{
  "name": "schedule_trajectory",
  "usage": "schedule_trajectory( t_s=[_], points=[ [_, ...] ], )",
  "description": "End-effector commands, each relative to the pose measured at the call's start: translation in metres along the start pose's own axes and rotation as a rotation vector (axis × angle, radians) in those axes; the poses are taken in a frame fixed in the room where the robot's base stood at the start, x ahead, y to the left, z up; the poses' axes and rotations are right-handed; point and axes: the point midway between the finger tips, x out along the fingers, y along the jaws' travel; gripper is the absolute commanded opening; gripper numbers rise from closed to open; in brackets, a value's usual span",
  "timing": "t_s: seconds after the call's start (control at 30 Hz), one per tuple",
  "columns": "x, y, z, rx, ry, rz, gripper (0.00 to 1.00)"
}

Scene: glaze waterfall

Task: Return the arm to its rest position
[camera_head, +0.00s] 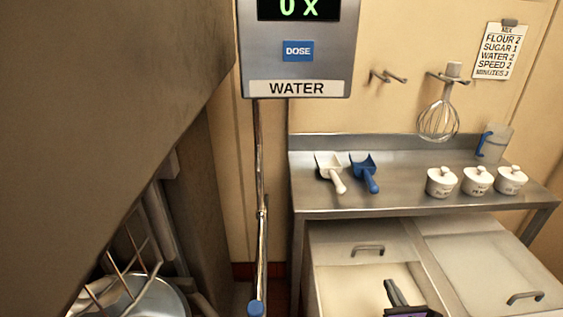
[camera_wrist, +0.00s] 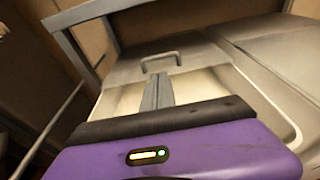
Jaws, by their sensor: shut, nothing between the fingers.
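My gripper (camera_head: 392,287) shows at the bottom edge of the head view, over the pale bin under the steel table. In the wrist view its fingers (camera_wrist: 158,84) are together with nothing between them, in front of the bin's handle. The purple body of my gripper fills the bottom of the wrist view. The rest of my arm is out of the head view.
A steel table (camera_head: 420,202) holds two scoops and several lidded pots. Two bins (camera_head: 350,245) stand below it. A water dispenser (camera_head: 299,60) hangs left of centre. A large mixer (camera_head: 100,90) with a bowl (camera_head: 150,300) fills the left.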

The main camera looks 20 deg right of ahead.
Motion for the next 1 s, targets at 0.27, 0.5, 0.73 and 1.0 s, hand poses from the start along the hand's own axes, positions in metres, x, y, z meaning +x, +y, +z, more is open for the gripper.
schedule_trajectory(
  t_s=[0.27, 0.5, 0.73, 1.0],
  points=[
    [0.0, -0.013, 0.013, -0.339, -0.011, -0.054, 0.0],
    [-0.058, -0.011, 0.036, -1.189, 0.033, -0.185, 0.0],
    [-0.155, 0.037, 0.046, -1.978, 0.086, -0.201, 0.0],
    [-0.262, 0.086, 0.071, -2.684, 0.022, -0.168, 0.0]
  ],
)
